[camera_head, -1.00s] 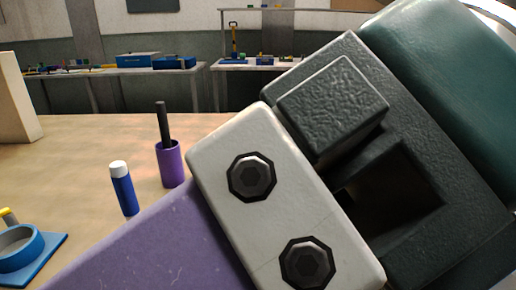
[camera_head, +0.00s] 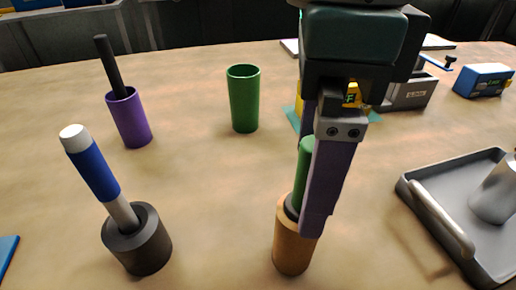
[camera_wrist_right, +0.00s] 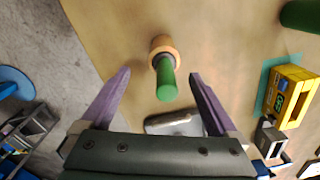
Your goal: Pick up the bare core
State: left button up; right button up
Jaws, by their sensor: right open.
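No piece is marked as the bare core, so I cannot tell which one it is. A tan cylinder (camera_head: 293,245) stands upright on the table with a green rod (camera_head: 303,165) rising from it; both show in the right wrist view, the cylinder (camera_wrist_right: 162,45) and the rod (camera_wrist_right: 166,80). My right gripper (camera_head: 320,225), with purple fingers, points down there and partly hides them in the head view. In the wrist view the gripper (camera_wrist_right: 152,84) is open, with the rod between its spread fingers and visible gaps on both sides. My left gripper is out of view.
A dark holder (camera_head: 137,245) carries a leaning blue-and-white rod (camera_head: 90,165). A purple cup (camera_head: 129,118) holds a black rod. A green cup (camera_head: 244,100) stands behind. A grey tray (camera_head: 425,215) with a metal piece is at right. A yellow device (camera_wrist_right: 292,95) stands beyond.

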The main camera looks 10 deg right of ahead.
aim_at(296, 237)
pick_arm(q)
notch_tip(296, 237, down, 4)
jog(key=b, duration=0.3)
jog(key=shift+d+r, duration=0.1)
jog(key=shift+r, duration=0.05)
pick_arm(e)
jog(key=f, duration=0.6)
jog(key=shift+w+d+f, duration=0.15)
jog(key=shift+w, duration=0.15)
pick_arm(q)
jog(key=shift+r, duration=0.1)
pick_arm(e)
jog(key=c, duration=0.6)
grip_shut()
